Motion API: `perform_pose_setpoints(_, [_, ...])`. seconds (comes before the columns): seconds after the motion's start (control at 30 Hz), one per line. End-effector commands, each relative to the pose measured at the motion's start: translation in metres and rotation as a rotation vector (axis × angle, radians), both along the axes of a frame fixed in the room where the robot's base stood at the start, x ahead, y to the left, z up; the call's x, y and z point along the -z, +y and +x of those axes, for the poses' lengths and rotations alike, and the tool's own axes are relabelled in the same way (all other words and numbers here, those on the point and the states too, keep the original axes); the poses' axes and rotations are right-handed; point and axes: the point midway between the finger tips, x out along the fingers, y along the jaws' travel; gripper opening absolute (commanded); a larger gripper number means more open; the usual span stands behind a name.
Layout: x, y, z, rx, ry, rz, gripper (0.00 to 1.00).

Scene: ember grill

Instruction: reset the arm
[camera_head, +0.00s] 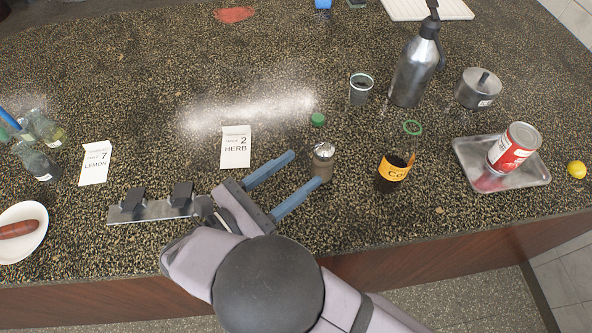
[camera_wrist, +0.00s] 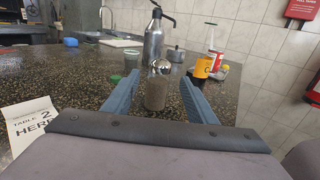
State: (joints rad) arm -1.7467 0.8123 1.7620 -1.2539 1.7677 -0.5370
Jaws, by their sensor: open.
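My gripper (camera_head: 306,170) is open above the dark speckled counter (camera_head: 350,215), its two blue-grey fingers spread apart. In the wrist view, the fingers of my gripper (camera_wrist: 157,92) show on either side of a small shaker with a shiny metal cap (camera_wrist: 155,90). In the head view, this shaker (camera_head: 323,160) stands upright by the fingertips, close to the nearer finger. I cannot tell whether a finger touches it.
The "Table 2 Herb" card (camera_head: 236,147) stands left of my gripper, and a metal strip with black clips (camera_head: 155,209) lies nearby. A labelled dark jar (camera_head: 393,173), a tray (camera_head: 535,175) with a red can (camera_head: 513,147) and a metal flask (camera_head: 414,70) stand to the right.

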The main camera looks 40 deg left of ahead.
Motion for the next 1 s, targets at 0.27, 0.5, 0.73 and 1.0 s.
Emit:
perform_pose_setpoints(0.27, [-0.001,-0.001,0.000,0.002,0.001,0.003,0.52])
perform_pose_setpoints(0.5, [-0.011,-0.031,-0.009,0.117,0.052,0.118,0.52])
perform_pose_setpoints(0.73, [0.010,-0.106,0.037,0.423,0.154,0.237,0.52])
perform_pose_setpoints(1.0, [0.044,-0.227,0.065,0.917,0.260,0.457,0.52])
